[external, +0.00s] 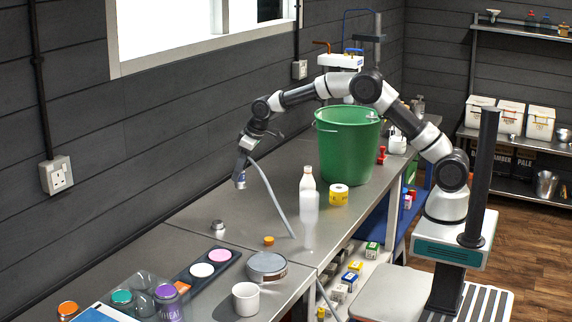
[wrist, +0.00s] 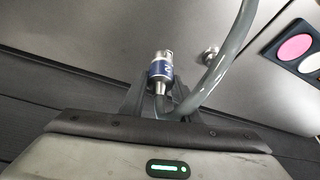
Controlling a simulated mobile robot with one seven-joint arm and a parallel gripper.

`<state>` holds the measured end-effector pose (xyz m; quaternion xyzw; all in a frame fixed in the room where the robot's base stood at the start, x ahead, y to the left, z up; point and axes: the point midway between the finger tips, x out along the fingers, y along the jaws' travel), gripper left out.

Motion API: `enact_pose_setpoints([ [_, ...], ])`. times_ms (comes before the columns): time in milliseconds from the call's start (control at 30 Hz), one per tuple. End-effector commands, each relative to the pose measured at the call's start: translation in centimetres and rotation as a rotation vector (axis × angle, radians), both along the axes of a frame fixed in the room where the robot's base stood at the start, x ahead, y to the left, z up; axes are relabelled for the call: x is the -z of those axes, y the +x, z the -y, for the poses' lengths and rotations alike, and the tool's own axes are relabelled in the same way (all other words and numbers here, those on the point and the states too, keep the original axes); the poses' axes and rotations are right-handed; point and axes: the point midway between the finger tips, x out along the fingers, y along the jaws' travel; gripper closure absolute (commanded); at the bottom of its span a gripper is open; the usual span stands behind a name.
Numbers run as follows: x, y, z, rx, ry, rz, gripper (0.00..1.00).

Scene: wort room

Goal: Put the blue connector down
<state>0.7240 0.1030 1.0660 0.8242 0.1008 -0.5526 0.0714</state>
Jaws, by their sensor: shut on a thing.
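The blue connector (external: 240,181) has a metal end and a blue band and hangs above the steel bench on the left. It also shows in the wrist view (wrist: 160,69). My gripper (external: 244,163) is shut on it, with the metal end sticking out past the fingers. A grey hose (external: 272,198) runs from the connector down to the bench top. In the wrist view the hose (wrist: 222,70) curves up and away beside the right finger. The connector is clear of the bench; part of its body is hidden between the fingers.
A small metal fitting (external: 218,228) stands on the bench (external: 190,212) below. A dark tray with coloured discs (external: 202,270), a round tin (external: 267,266) and a white mug (external: 246,299) are nearer.

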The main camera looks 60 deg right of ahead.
Motion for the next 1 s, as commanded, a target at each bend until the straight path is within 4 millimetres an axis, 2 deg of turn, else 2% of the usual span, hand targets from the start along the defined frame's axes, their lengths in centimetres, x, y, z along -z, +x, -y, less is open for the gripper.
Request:
enact_pose_setpoints([
  [33, 0.0, -0.4, 2.4, 0.046, -0.004, 0.003, 0.98],
  [167, -0.1, -2.4, 8.9, 0.188, -0.010, 0.002, 0.98],
  [300, -0.3, -5.6, 15.7, 0.350, -0.011, 0.003, 0.98],
  [400, -0.2, -8.1, 19.8, 0.454, -0.008, 0.003, 0.98],
  [500, -0.2, -10.3, 22.8, 0.538, -0.004, 0.004, 0.98],
  [600, -0.2, -12.0, 24.8, 0.597, 0.001, 0.007, 0.98],
  [733, 0.3, -13.1, 26.0, 0.635, 0.004, 0.005, 0.98],
  [1000, 5.0, -13.4, 26.3, 0.645, 0.004, 0.002, 0.98],
])
